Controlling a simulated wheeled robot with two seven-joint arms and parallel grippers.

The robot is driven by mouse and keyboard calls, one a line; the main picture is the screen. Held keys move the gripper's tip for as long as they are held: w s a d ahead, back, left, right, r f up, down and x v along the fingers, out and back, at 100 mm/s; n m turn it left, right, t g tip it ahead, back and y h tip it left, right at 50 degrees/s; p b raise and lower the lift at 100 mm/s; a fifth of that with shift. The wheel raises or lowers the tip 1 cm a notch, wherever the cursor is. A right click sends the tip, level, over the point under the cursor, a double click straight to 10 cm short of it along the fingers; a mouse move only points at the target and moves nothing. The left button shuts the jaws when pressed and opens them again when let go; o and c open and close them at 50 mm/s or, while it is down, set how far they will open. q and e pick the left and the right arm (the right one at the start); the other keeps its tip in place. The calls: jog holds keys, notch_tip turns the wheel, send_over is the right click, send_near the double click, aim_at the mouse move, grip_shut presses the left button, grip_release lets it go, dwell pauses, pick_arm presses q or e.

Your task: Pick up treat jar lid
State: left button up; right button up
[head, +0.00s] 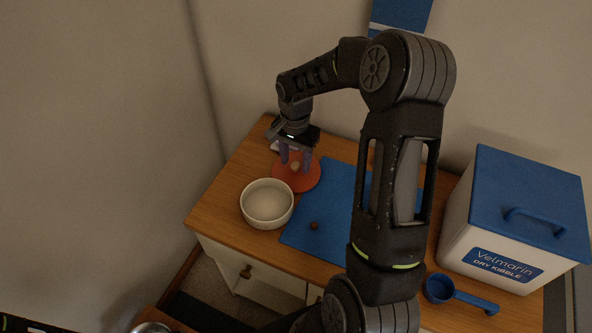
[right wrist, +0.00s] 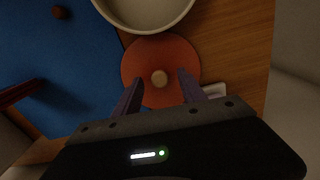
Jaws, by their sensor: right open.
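The treat jar lid is an orange-red disc (head: 311,178) with a pale round knob, lying near the back left of the wooden cabinet top, partly over the blue mat's edge. It also shows in the right wrist view (right wrist: 178,58). My right gripper (head: 297,163) points down over the lid. Its two fingers are apart, one on each side of the knob in the picture, and nothing is held; in the right wrist view (right wrist: 160,88) the fingertips reach near the knob. I cannot tell whether they touch the lid. My left gripper is not in view.
A white bowl (head: 267,204) stands beside the lid. A blue mat (head: 325,205) with a small brown piece (head: 314,226) lies to its right. A kibble box (head: 515,218) with a blue lid and a blue scoop (head: 458,293) are at right. Walls stand close behind.

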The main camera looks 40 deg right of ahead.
dwell(0.3)
grip_shut()
dwell(0.4)
